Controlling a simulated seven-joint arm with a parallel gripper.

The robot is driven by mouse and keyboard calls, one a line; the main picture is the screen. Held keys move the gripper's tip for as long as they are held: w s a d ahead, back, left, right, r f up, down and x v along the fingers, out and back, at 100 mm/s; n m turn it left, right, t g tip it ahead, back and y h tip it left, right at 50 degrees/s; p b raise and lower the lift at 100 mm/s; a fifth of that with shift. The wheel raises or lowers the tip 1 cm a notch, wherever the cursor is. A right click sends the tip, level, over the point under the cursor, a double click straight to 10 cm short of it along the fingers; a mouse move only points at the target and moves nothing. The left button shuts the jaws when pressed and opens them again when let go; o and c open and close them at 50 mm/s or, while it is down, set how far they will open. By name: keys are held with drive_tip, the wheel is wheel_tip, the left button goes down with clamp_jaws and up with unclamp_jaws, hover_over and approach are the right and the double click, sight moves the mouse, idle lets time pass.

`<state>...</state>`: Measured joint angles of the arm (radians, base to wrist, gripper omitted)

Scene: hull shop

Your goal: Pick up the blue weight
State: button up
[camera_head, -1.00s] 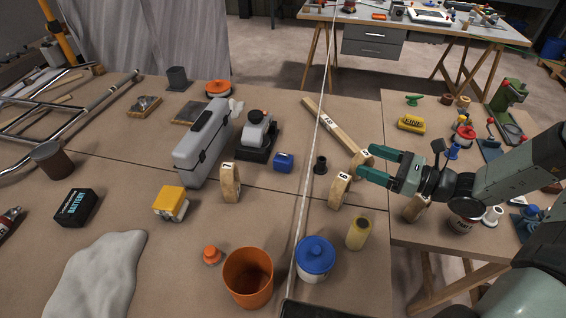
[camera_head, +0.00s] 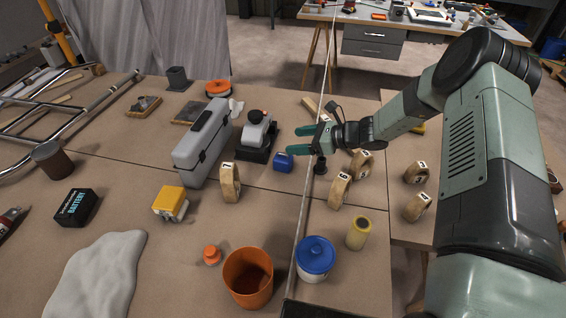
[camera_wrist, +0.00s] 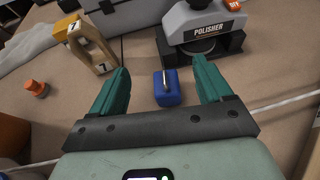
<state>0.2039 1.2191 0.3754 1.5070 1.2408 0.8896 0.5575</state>
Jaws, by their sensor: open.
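The blue weight (camera_head: 283,162) is a small blue block on the brown table, just in front of the grey polisher. In the wrist view the blue weight (camera_wrist: 167,95) shows a metal handle on top and lies between the lines of my two fingers. My gripper (camera_head: 296,140) is open and empty, with green fingers pointing left toward the weight. In the wrist view my gripper (camera_wrist: 161,68) has one finger on each side of the weight. How far above it the fingers are, I cannot tell exactly.
The polisher (camera_head: 257,135) stands right behind the weight. A wooden block numbered 7 (camera_head: 230,182) and a grey toolbox (camera_head: 203,140) are to its left. A taut pale rope (camera_head: 303,210) crosses the table to its right. A black spool-like part (camera_head: 320,166) stands nearby.

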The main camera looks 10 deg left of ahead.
sight(282, 157)
drive_tip(key=f, duration=0.4)
drive_tip(key=a+f, duration=0.1)
drive_tip(key=f, duration=0.1)
drive_tip(key=shift+f, duration=0.35)
drive_tip(key=x, duration=0.6)
drive_tip(key=shift+a+f, duration=0.15)
drive_tip(key=shift+c, duration=0.4)
drive_tip(key=shift+w, duration=0.1)
clamp_jaws()
